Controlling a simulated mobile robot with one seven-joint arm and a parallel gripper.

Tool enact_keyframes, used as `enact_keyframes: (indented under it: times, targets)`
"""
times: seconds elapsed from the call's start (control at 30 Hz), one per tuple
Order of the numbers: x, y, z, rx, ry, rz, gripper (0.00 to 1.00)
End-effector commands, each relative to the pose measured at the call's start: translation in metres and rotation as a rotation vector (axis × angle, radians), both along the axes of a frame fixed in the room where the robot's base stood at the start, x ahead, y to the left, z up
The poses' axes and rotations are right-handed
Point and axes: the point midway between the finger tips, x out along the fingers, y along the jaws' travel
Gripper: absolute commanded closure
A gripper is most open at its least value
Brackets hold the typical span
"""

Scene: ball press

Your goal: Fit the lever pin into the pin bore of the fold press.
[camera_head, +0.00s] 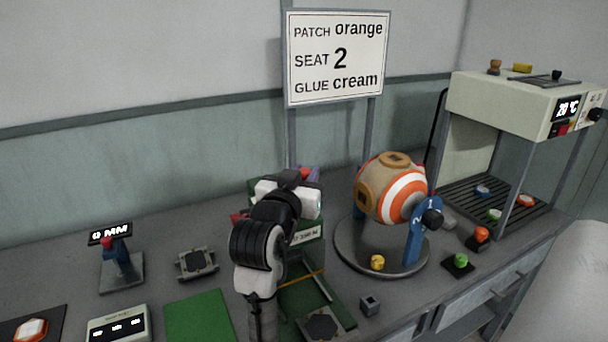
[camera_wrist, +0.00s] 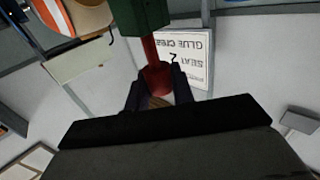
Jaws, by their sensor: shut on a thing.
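My gripper's white hand (camera_head: 290,194) hides its fingertips in the head view. In the wrist view the dark fingers of my gripper (camera_wrist: 158,98) are shut on a red rod (camera_wrist: 154,52), which I take for the lever pin. The rod's far end meets a dark green block (camera_wrist: 147,17). I cannot tell whether it enters a bore or only touches there. The green frame with a white label (camera_head: 306,237), probably the fold press, stands behind and right of my arm in the head view. My arm covers much of it, and no bore shows.
A striped ball (camera_head: 402,190) sits in a blue stand on a round plate (camera_head: 352,262), right of the frame. A sign (camera_head: 337,60) stands behind. A grey press with a display (camera_head: 530,105) is at the right. A gauge (camera_head: 121,265) and green mat (camera_head: 199,318) are left.

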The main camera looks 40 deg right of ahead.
Motion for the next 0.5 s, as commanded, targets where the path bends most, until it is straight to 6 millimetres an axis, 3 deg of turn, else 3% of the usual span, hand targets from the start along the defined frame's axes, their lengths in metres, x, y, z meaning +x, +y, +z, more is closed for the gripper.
enact_keyframes:
  times: [0.5]
  targets:
    - [0.000, 0.000, -0.015, 0.000, 0.001, 0.001, 0.99]
